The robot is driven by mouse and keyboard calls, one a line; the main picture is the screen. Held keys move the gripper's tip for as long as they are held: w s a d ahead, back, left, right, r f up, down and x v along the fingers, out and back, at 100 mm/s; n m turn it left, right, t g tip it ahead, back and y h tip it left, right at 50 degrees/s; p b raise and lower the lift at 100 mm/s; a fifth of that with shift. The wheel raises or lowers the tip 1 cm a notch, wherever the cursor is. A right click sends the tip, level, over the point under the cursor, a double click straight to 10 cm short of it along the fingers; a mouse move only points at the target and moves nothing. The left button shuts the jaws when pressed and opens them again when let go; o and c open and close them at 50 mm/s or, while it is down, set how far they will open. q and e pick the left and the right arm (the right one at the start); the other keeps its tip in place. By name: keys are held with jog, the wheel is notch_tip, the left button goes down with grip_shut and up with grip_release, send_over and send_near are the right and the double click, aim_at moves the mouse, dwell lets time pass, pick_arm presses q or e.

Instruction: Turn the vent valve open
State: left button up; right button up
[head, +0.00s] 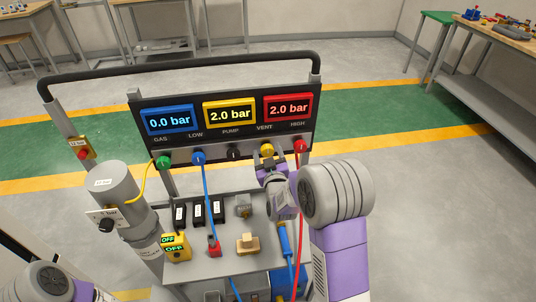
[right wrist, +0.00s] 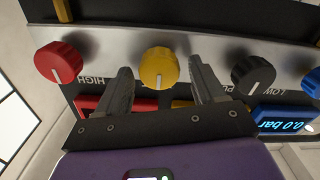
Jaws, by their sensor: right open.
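The vent valve is a yellow knob (head: 267,149) under the VENT label on the panel. In the right wrist view, which is upside down, the yellow knob (right wrist: 159,67) shows a white mark pointing down the picture, towards the displays. My right gripper (head: 268,162) is at the knob, partly covering it in the head view. In the wrist view its fingers (right wrist: 161,78) stand apart on either side of the knob, with visible gaps. The knob is not gripped. My left gripper is out of view; only part of my left arm shows at the lower left.
The red HIGH knob (head: 300,146) and black PUMP knob (head: 233,153) flank the yellow one closely. The blue display (head: 170,120) reads 0.0 bar; the yellow (head: 230,113) and red (head: 289,107) ones read 2.0 bar. Blue and red hoses hang below the panel.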

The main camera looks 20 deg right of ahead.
jog(key=shift+c, duration=0.3)
jog(key=c, duration=1)
jog(key=n, duration=0.3)
jog(key=shift+n, duration=0.4)
jog(key=n, duration=0.4)
jog(key=shift+w+a+f+n+p, duration=0.1)
jog(key=shift+a+n+p, duration=0.05)
jog(key=shift+n+p, duration=0.2)
jog(key=n+p, duration=0.1)
jog(key=n, duration=0.3)
jog(key=shift+f+n, duration=0.1)
jog(key=shift+n, duration=0.15)
jog(key=shift+f+n+p, duration=0.15)
jog(key=shift+n+p, duration=0.65)
jog(key=shift+n, duration=1.6)
